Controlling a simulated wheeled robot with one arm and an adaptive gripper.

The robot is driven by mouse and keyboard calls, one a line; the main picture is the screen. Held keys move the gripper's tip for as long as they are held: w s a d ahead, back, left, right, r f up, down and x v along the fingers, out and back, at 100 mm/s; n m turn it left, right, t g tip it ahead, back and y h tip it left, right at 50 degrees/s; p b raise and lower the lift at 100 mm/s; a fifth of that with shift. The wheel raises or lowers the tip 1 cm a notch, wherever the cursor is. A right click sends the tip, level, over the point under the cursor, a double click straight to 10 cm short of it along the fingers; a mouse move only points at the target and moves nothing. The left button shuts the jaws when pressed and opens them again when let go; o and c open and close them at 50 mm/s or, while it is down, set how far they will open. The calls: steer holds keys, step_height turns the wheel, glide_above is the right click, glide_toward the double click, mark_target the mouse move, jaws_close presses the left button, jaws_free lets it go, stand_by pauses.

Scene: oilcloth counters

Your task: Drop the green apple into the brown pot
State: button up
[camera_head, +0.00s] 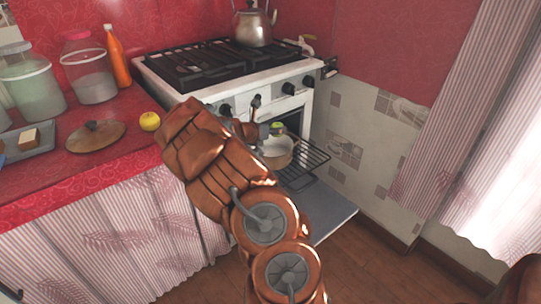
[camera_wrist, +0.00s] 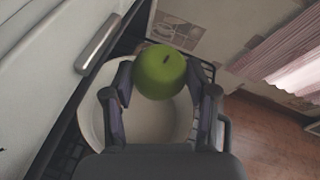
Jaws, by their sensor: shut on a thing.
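The green apple (camera_wrist: 160,72) is between the two fingers of my gripper (camera_wrist: 162,85), which is shut on it. In the wrist view the apple is in front of the pot (camera_wrist: 150,125), whose pale inside shows beyond it. In the head view the pot (camera_head: 279,150) stands on the pulled-out oven rack, and a bit of the green apple (camera_head: 277,127) shows just above its rim. My arm hides most of my gripper in that view. The pot looks empty where its inside shows.
The oven rack (camera_head: 312,157) sticks out of the white stove (camera_head: 300,97) above the lowered oven door (camera_head: 330,218). A kettle (camera_head: 253,25) stands on the stove top. A yellow fruit (camera_head: 149,121), a round lid (camera_head: 95,138), jars and an orange bottle (camera_head: 117,58) are on the red counter.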

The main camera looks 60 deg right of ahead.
steer(key=o, duration=1.3)
steer(key=shift+c, duration=0.2)
steer(key=s+v, duration=0.1)
steer(key=v, duration=1.1)
steer(key=shift+w, duration=0.45)
